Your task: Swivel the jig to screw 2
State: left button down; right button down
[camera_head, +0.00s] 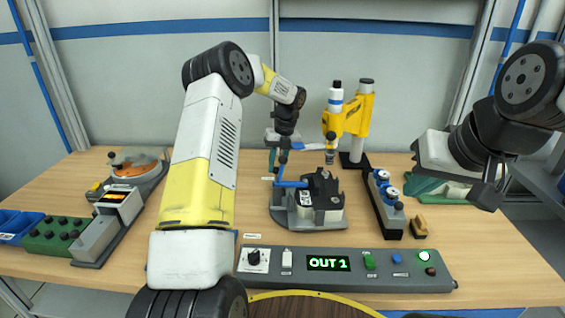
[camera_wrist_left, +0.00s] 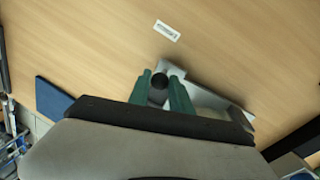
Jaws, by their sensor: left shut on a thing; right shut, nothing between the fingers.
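The jig (camera_head: 318,198) is a black and light-grey block on a round grey base in the middle of the table. A blue lever (camera_head: 291,184) sticks out on its left side, with a dark upright handle (camera_head: 283,160) at its end. My left gripper (camera_head: 282,146) reaches down from above at that handle. In the left wrist view its green fingers (camera_wrist_left: 161,92) are shut on a dark round knob (camera_wrist_left: 159,80), which appears to be the handle's top. A grey metal plate lies below it. My right gripper (camera_head: 490,185) is shut and empty at the right, above the table.
A yellow screwdriver stand (camera_head: 356,115) rises behind the jig. A control panel (camera_head: 345,268) in front reads "OUT 1", with a green button lit. A rack with blue-and-white pieces (camera_head: 385,200) stands right of the jig. A feeder with an orange disc (camera_head: 135,165) is at left.

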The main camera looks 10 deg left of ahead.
pick_arm(q)
jog(key=shift+w+d+m, duration=0.5)
jog(key=shift+w+m, duration=0.05)
jog(key=shift+m, duration=0.05)
jog(key=shift+w+d, duration=0.1)
jog(key=c, duration=1.2)
grip_release()
jog(key=r, duration=0.2)
jog(key=d+r, duration=0.1)
jog(key=r, duration=0.4)
jog(key=shift+w+d+r, duration=0.2)
jog(key=shift+r, duration=0.15)
